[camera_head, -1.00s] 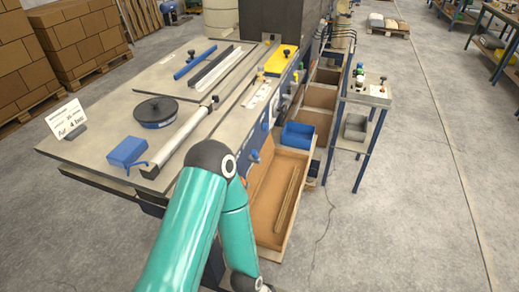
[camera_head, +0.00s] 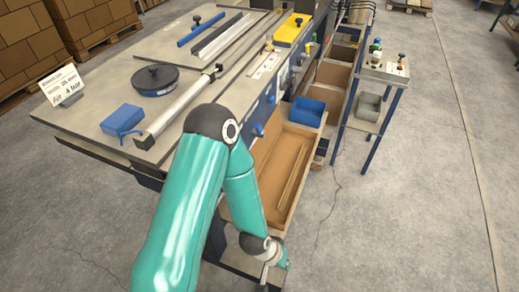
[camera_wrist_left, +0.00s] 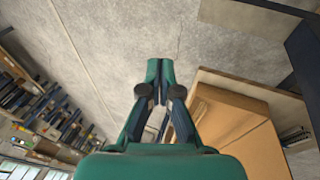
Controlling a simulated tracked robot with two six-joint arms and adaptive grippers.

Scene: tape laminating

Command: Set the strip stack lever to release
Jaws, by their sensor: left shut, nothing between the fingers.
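The laminating bench (camera_head: 105,80) fills the left and middle of the head view. Blue knobs (camera_head: 258,130) and other small controls (camera_head: 299,62) line its right side; I cannot tell which of them, if any, is the strip stack lever. An open wooden tray (camera_head: 279,150) with long thin strips (camera_head: 291,180) sits below that side. My left gripper (camera_wrist_left: 160,68) is shut and empty in the left wrist view, over the floor beside a brown box-like surface (camera_wrist_left: 235,125). In the head view my left arm reaches down to the tray's near end. My right gripper is not in view.
A blue bin (camera_head: 307,112) stands at the tray's far end. A small stand with a control box (camera_head: 384,68) and a grey bin (camera_head: 367,106) is to the right. Stacked cartons (camera_head: 35,40) are at the back left.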

